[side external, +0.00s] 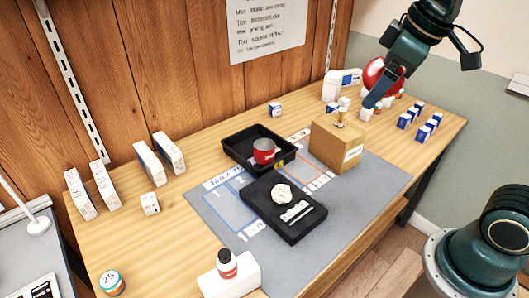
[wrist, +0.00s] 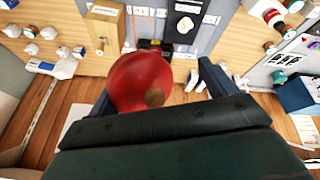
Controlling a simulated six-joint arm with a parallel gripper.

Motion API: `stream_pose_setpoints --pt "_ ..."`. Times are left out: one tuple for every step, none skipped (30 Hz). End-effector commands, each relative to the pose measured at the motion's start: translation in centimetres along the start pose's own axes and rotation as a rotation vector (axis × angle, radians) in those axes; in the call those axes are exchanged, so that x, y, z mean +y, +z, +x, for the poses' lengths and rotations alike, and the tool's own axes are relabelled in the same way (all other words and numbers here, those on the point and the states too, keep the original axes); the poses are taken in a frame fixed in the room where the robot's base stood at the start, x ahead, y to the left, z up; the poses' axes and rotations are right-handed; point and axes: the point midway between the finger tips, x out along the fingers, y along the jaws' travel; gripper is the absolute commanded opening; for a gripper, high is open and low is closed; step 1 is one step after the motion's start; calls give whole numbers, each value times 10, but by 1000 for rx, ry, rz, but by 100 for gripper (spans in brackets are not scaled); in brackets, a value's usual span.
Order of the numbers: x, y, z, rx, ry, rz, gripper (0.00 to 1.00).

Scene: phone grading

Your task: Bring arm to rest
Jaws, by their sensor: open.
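My gripper (side external: 378,94) is at the back right of the table in the side view, dark teal, its fingers pointing down and left. It also shows in the wrist view (wrist: 158,80), with its two fingers spread apart. A red round object (wrist: 138,82) with a brown patch appears between the fingers in that view. A red and white rounded thing (side external: 374,72) shows partly behind the gripper in the side view. I cannot tell whether the fingers touch it. The gripper hides part of it.
A cardboard box (side external: 338,144), a black tray (side external: 233,148) with a red cup (side external: 264,151) and a black pad (side external: 268,226) stand on the wooden table. Small blue-white boxes (side external: 404,121) are near the gripper. A white bottle (side external: 331,86) stands at the back. Floor shows at front right.

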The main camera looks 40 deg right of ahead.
Motion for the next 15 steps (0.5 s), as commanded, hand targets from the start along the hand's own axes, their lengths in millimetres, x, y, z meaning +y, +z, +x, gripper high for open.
stream_pose_setpoints --pt "-4 12 -4 12 4 30 84" --pt "-6 18 -5 17 5 50 84" --pt "-9 26 -6 24 7 76 84" --pt "-11 33 -7 29 9 97 84" --pt "-14 39 -7 34 10 117 84" --pt "-16 48 -8 41 11 143 84" --pt "-18 54 -8 47 12 163 84" --pt "-20 60 -8 51 13 182 84" --pt "-23 68 -8 58 14 206 84" --pt "-25 73 -8 63 14 224 84" --pt "-26 78 -7 67 15 239 84" --pt "-28 84 -6 72 15 259 84" --pt "-30 88 -6 76 15 272 84" --pt "-31 91 -5 79 15 284 84" --pt "-32 95 -5 82 15 297 84"
